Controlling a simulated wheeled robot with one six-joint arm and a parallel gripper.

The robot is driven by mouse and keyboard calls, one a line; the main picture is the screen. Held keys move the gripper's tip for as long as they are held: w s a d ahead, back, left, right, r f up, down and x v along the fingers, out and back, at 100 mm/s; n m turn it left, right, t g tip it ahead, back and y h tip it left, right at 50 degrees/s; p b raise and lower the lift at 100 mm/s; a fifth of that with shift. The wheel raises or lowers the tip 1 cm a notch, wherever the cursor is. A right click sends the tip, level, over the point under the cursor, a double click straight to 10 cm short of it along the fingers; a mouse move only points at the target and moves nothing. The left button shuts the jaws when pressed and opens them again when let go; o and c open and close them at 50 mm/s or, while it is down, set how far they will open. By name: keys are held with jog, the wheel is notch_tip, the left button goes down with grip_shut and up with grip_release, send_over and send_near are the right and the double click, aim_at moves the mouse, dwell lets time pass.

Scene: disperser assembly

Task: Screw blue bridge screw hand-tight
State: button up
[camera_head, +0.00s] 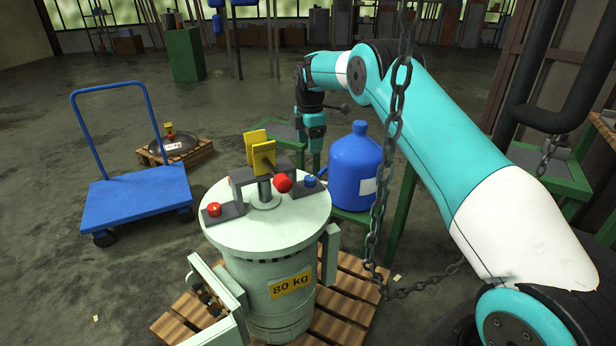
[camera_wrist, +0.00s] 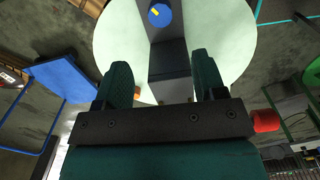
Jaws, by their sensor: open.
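My gripper (camera_head: 315,147) is raised behind the drum, beside the blue jug, apart from the screw. In the wrist view its two fingers (camera_wrist: 162,75) are spread with nothing between them. How deep the screw sits cannot be told.
A red screw (camera_head: 214,209), a red knob (camera_head: 283,183) and yellow plates (camera_head: 263,157) stand on the drum top. The blue jug (camera_head: 354,165) is close right. A chain (camera_head: 392,125) hangs before my arm. A blue cart (camera_head: 138,198) stands left on open floor.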

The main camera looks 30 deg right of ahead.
aim_at(310, 178)
notch_tip(310, 178, down, 12)
jog(key=shift+r, duration=0.1)
jog(key=c, duration=0.8)
jog(key=shift+a, duration=0.15)
jog(key=shift+c, duration=0.6)
